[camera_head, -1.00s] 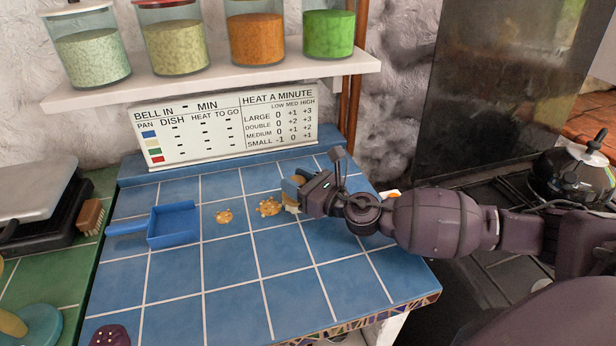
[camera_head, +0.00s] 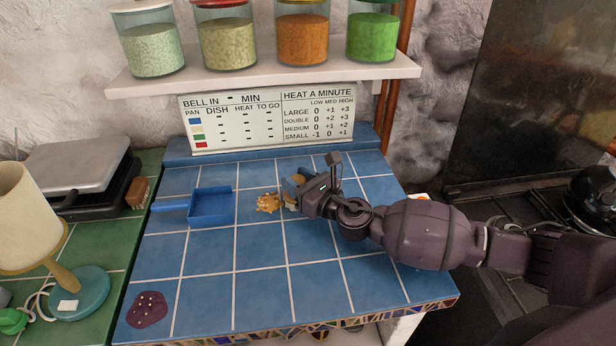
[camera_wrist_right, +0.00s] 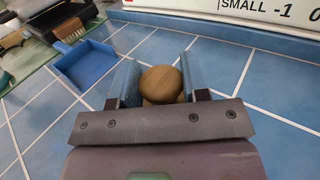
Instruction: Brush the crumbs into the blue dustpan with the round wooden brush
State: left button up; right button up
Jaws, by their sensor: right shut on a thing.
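My right gripper (camera_head: 297,190) is shut on the round wooden brush (camera_wrist_right: 162,84). In the wrist view its round knob sits between the two blue finger pads. In the head view the gripper covers most of the brush, and pale bristles show low at the counter. A cluster of golden crumbs (camera_head: 267,203) lies just left of the brush, between it and the blue dustpan (camera_head: 216,207). The dustpan lies flat on the blue tiles, handle to the left; it also shows in the wrist view (camera_wrist_right: 88,66). The brush hides any crumbs behind it. My left gripper is out of view.
A chart board (camera_head: 268,117) stands at the back under a shelf (camera_head: 265,72) of jars. A purple speckled item (camera_head: 147,309) lies front left. Another brush (camera_head: 139,193), a grill (camera_head: 75,165) and a lamp (camera_head: 28,220) stand left. The front middle tiles are clear.

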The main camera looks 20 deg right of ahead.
jog(key=shift+w+a, duration=0.15)
jog(key=shift+a, duration=0.5)
jog(key=shift+w+a+p, duration=0.3)
jog(key=shift+a+p, duration=0.05)
jog(key=shift+a, duration=0.7)
jog(key=shift+w+a+p, duration=0.25)
jog(key=shift+a+p, duration=0.1)
jog(key=shift+a, duration=0.65)
jog(key=shift+w+a+p, duration=0.2)
jog(key=shift+w+a, duration=0.05)
jog(key=shift+a, duration=0.65)
jog(key=shift+w+a+p, duration=0.15)
jog(key=shift+w+a, duration=0.05)
jog(key=shift+a, duration=0.65)
notch_tip(320, 180, up, 2)
jog(key=shift+d+r+p, duration=0.1)
jog(key=shift+r+p, duration=0.15)
jog(key=shift+p, duration=0.8)
pick_arm(q)
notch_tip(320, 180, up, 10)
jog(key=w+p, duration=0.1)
jog(key=p, duration=0.3)
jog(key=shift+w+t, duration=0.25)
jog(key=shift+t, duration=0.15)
pick_arm(e)
notch_tip(320, 180, up, 5)
jog(key=shift+f, duration=0.2)
